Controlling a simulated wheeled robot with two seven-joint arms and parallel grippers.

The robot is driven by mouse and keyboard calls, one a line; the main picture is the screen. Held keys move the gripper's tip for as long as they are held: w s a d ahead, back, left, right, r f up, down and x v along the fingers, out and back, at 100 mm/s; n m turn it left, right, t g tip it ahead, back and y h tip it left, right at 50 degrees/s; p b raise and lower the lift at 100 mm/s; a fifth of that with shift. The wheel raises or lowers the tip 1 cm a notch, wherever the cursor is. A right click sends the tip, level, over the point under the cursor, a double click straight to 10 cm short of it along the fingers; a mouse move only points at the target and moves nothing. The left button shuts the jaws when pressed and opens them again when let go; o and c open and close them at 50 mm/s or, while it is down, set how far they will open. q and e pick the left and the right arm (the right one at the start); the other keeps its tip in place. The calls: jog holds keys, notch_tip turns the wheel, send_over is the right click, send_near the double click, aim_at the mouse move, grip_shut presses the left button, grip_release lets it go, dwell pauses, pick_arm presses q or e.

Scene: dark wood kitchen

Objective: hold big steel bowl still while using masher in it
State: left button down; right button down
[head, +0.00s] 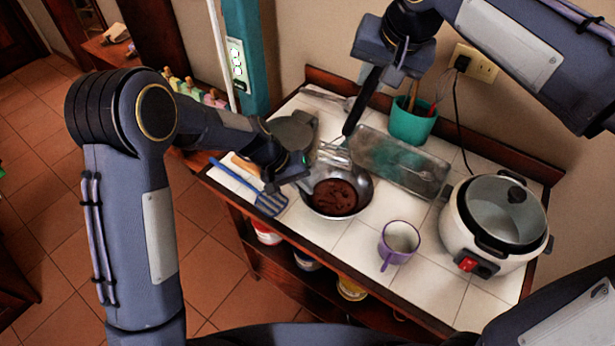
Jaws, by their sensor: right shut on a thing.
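The big steel bowl (364,188) stands on the white tiled counter with a dark brown mass (335,198) inside. My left gripper (298,177) is at the bowl's left rim, close to or touching it; whether its fingers are closed on the rim is unclear. My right gripper (372,76) is above and behind the bowl, shut on the masher's (355,114) black handle. The handle slants down to the left, and its steel wire head (335,155) is at the bowl's back rim, above the brown mass. Whether it touches the bowl cannot be told.
A blue slotted spatula (270,203) lies left of the bowl. A glass tray (400,163) and a teal utensil pot (413,122) are behind right. A purple mug (398,243) and a white cooker (492,228) stand right. Bare tiles lie around the mug.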

notch_tip(320, 180, down, 14)
jog(key=shift+d, duration=0.45)
dwell(0.7)
jog(key=shift+f, duration=0.1)
dwell(0.6)
jog(key=shift+f, duration=0.8)
jog(key=shift+r, duration=1.65)
jog(key=shift+f, duration=0.15)
jog(key=shift+f, duration=1.45)
